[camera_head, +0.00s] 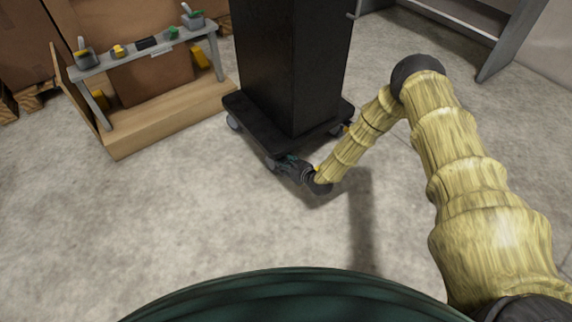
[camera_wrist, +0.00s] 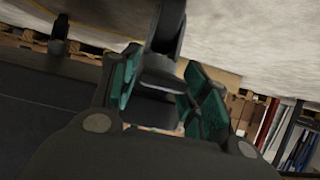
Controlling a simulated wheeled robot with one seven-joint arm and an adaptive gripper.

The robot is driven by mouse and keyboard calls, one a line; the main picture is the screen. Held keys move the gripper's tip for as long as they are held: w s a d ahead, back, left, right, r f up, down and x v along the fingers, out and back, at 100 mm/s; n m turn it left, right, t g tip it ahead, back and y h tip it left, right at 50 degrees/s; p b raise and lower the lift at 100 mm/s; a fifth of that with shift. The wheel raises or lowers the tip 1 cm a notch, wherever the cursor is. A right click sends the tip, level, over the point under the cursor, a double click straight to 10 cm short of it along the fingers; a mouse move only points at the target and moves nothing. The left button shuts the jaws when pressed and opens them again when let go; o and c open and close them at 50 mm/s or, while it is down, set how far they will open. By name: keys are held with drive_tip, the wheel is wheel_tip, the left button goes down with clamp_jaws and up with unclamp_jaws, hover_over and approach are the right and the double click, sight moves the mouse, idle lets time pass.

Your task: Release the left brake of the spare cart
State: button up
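The spare cart (camera_head: 290,60) is a tall black box on a low black base with small casters. One caster (camera_head: 233,123) shows at the base's left corner; another (camera_head: 337,131) is at the right, beside my arm. My gripper (camera_head: 288,162) is down near the floor at the base's front corner, hiding most of the caster there. In the wrist view, the green-padded fingers (camera_wrist: 163,90) are apart, with a dark caster fork (camera_wrist: 168,28) and a dark lever-like piece between them. I cannot tell whether the pads touch it, or which piece is the brake.
A grey rack (camera_head: 505,45) stands at the right back. The concrete floor in front of the cart is clear.

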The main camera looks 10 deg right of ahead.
drive_tip(key=shift+o, duration=0.2)
drive_tip(key=shift+s+d, duration=0.1)
drive_tip(key=shift+s, duration=0.15)
drive_tip(key=v, duration=1.1)
drive_tip(key=shift+s+d+r, duration=0.2)
drive_tip(key=shift+s, duration=0.05)
